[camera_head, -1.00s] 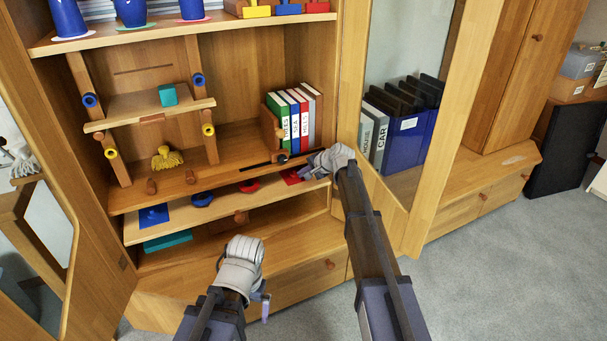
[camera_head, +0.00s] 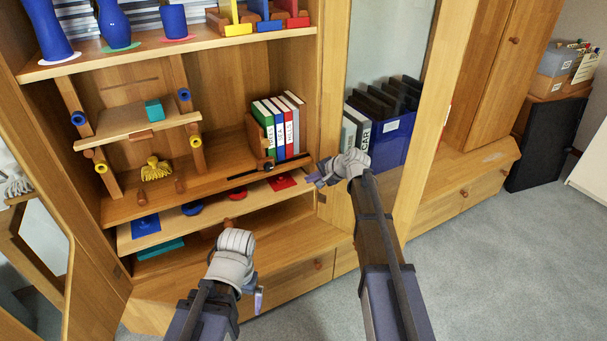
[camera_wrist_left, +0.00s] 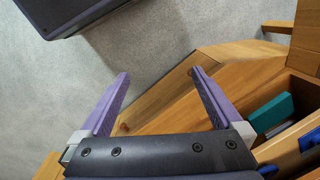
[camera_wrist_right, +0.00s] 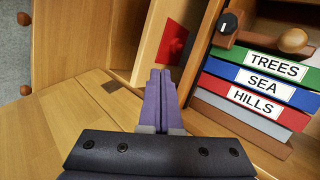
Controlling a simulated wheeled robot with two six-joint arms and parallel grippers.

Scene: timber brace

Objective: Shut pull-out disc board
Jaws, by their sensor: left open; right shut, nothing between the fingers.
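The pull-out disc board (camera_head: 168,222) is a pale wooden board under the cabinet's middle shelf. It sticks out past that shelf and carries a blue square (camera_head: 145,225), a blue disc (camera_head: 192,208), a red disc (camera_head: 237,194) and a red square (camera_head: 281,182). My right gripper (camera_head: 312,182) is shut and empty close to the board's right end. In the right wrist view its fingertips (camera_wrist_right: 160,78) are near the board's edge (camera_wrist_right: 150,45); I cannot tell if they touch. My left gripper (camera_head: 258,298) is open and empty, low in front of the cabinet; its fingers (camera_wrist_left: 160,85) show apart.
The shelf above holds books (camera_head: 280,128), a yellow tassel (camera_head: 156,168) and a small rack with a teal block (camera_head: 154,110). A teal item (camera_head: 160,249) lies below the board. An open door (camera_head: 65,270) stands at left. Carpet (camera_head: 480,270) is clear at right.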

